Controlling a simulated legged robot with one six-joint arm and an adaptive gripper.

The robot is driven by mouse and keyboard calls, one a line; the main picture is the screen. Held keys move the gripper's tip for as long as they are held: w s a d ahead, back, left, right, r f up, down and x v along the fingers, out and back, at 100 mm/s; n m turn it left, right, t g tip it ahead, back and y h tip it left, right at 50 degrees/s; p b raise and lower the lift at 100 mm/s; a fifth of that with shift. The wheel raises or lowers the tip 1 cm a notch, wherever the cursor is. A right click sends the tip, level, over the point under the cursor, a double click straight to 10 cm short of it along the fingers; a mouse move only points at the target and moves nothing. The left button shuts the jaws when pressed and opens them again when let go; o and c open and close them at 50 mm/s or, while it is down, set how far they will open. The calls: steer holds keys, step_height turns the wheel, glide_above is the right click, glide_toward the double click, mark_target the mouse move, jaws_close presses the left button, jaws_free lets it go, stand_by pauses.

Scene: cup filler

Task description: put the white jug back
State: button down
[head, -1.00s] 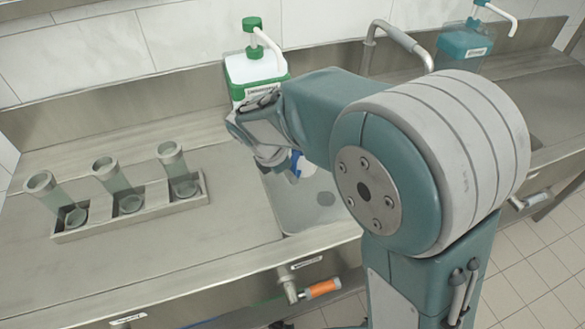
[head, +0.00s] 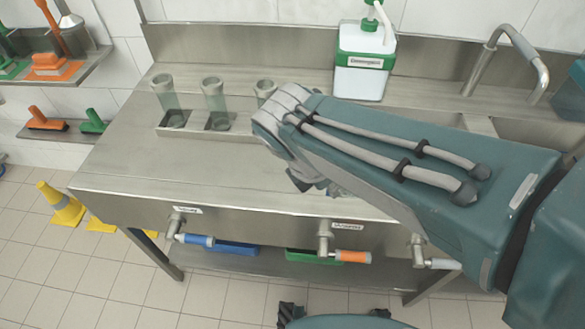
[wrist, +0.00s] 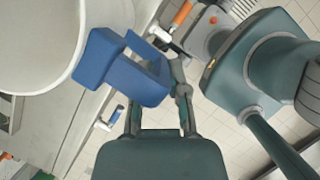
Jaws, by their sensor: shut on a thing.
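The white jug (wrist: 40,40) fills the upper left of the wrist view, with its blue handle (wrist: 125,72) pointing toward my gripper. My gripper (wrist: 158,100) is shut on the blue handle. In the head view my gripper (head: 318,182) is over the front part of the steel counter (head: 130,165). The jug is hidden behind my arm there. Whether it touches anything below cannot be told.
A rack with several clear tubes (head: 215,95) stands on the counter behind my gripper. A white-and-green bottle (head: 362,70) and a steel tap (head: 510,50) are at the back right. Valves with blue (head: 195,240) and orange (head: 352,256) handles stick out below the front edge.

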steer(key=shift+w+a+f, duration=0.8)
steer(key=shift+w+f, duration=1.25)
steer(key=shift+f, duration=0.1)
steer(key=shift+w+a+f, duration=0.85)
steer(key=shift+w+f, duration=1.25)
steer(key=shift+w+a+f, duration=0.8)
steer(key=shift+w+f, duration=1.25)
steer(key=shift+f, duration=0.1)
steer(key=shift+f, duration=0.1)
steer(key=c, duration=0.6)
jaws_free()
steer(key=shift+c, duration=0.2)
